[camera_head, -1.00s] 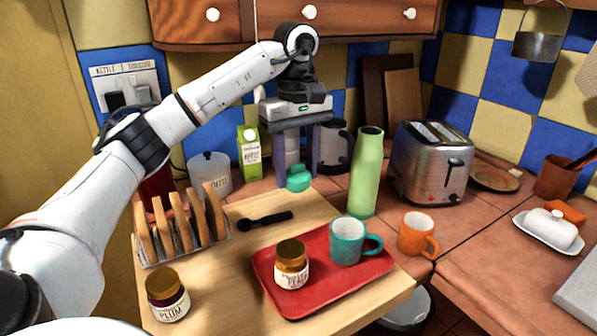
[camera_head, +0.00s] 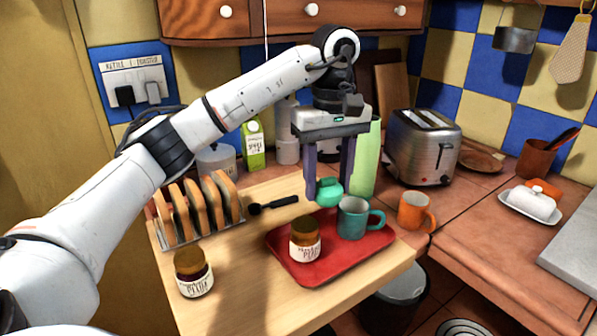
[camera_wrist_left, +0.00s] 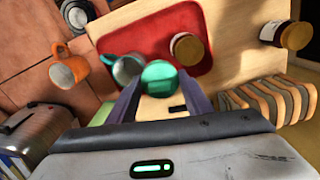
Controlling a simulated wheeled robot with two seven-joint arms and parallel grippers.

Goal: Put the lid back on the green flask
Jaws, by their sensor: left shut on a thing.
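The green flask (camera_head: 366,165) stands upright on the tiled counter, partly hidden behind my left gripper in the head view. My left gripper (camera_head: 328,192) points down and is shut on the teal-green lid (camera_head: 329,190), which hangs between its fingertips. The lid also shows between the fingers in the left wrist view (camera_wrist_left: 159,77). The lid is in front of and left of the flask, lower than its top and apart from its mouth. It is above the board's back edge, near the red tray. My right gripper is not in view.
A red tray (camera_head: 290,262) holds a jar (camera_head: 305,239) and a teal mug (camera_head: 352,219). A toast rack (camera_head: 200,209), a black spoon (camera_head: 274,205) and another jar (camera_head: 193,273) are on the wooden board. An orange mug (camera_head: 414,212) and a toaster (camera_head: 424,147) stand right of the flask.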

